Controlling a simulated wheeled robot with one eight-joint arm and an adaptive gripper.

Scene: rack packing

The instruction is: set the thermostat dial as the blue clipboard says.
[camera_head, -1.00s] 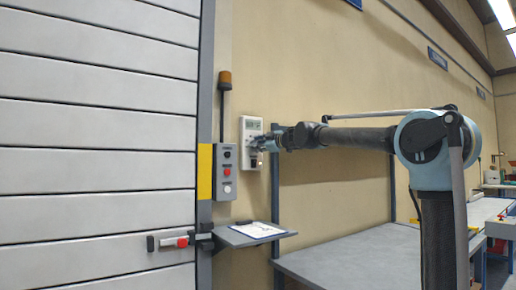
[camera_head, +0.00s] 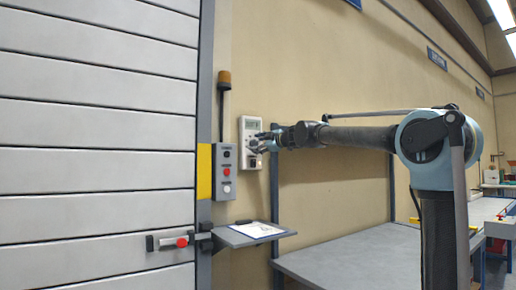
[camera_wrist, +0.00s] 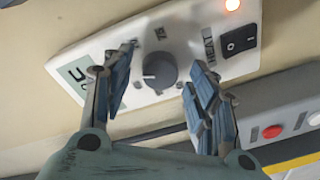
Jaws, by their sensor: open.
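The white thermostat (camera_head: 249,128) hangs on the wall beside the roller door; its panel also shows in the wrist view (camera_wrist: 190,28). Its dark grey round dial (camera_wrist: 159,70) has a small pale mark at its left edge. One printed label right of the dial seems to read HEAT; the others are partly hidden or hard to read. My gripper (camera_wrist: 160,62) is open, one finger on each side of the dial, with visible gaps. It also shows in the head view (camera_head: 258,143). The clipboard (camera_head: 258,230) lies on a small grey shelf; its sheet is too small to read.
The panel has a black rocker switch (camera_wrist: 238,40) and a lit orange lamp (camera_wrist: 232,5). A grey button box (camera_head: 226,172) is close below left of the thermostat. The shelf (camera_head: 232,239) juts out beneath. A grey workbench (camera_head: 350,258) is at lower right.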

